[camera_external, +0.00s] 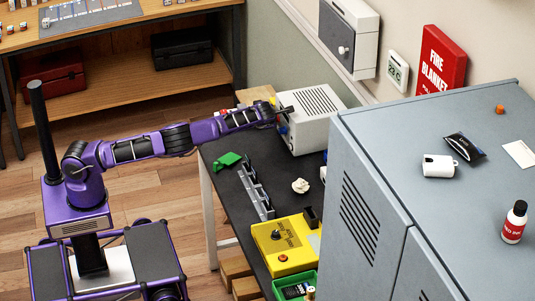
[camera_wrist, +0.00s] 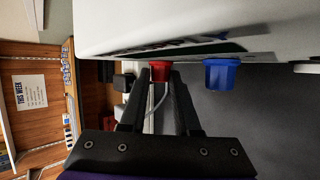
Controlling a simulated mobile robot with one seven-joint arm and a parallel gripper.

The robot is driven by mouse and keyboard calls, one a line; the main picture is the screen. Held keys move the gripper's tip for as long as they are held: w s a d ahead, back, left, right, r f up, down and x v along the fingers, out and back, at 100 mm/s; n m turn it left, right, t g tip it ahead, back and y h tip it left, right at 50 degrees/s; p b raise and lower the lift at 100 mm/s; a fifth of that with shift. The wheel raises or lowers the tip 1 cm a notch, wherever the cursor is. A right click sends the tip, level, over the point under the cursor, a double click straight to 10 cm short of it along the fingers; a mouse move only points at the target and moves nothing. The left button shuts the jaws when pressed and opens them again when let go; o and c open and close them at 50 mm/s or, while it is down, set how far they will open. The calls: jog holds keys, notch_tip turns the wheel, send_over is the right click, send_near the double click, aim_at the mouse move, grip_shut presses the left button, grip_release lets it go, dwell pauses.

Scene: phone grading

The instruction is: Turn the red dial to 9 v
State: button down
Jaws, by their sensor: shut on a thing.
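The red dial (camera_wrist: 160,68) sticks out from the front of a white box-shaped unit (camera_wrist: 180,25) in the wrist view. My gripper (camera_wrist: 158,78) is shut on the red dial, with one dark finger on each side of it. A blue dial (camera_wrist: 221,74) sits beside it to the right. In the external view the white unit (camera_external: 313,103) with a slotted top stands at the far end of the dark bench, and my gripper (camera_external: 284,111) is at its left face. The dial's markings and its reading cannot be made out.
On the dark bench (camera_external: 225,182) are a green piece (camera_external: 228,160), a grey rack (camera_external: 256,190), crumpled paper (camera_external: 300,186) and a yellow box (camera_external: 287,244). A tall grey cabinet (camera_external: 400,130) stands close on the right. A wooden shelf unit (camera_external: 130,88) is behind.

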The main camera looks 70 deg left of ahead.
jog(key=c, duration=0.6)
grip_release()
jog(key=shift+c, duration=0.2)
jog(key=v, duration=1.7)
jog(key=shift+r+p, duration=0.15)
jog(key=shift+p, duration=0.3)
jog(key=shift+d, duration=0.1)
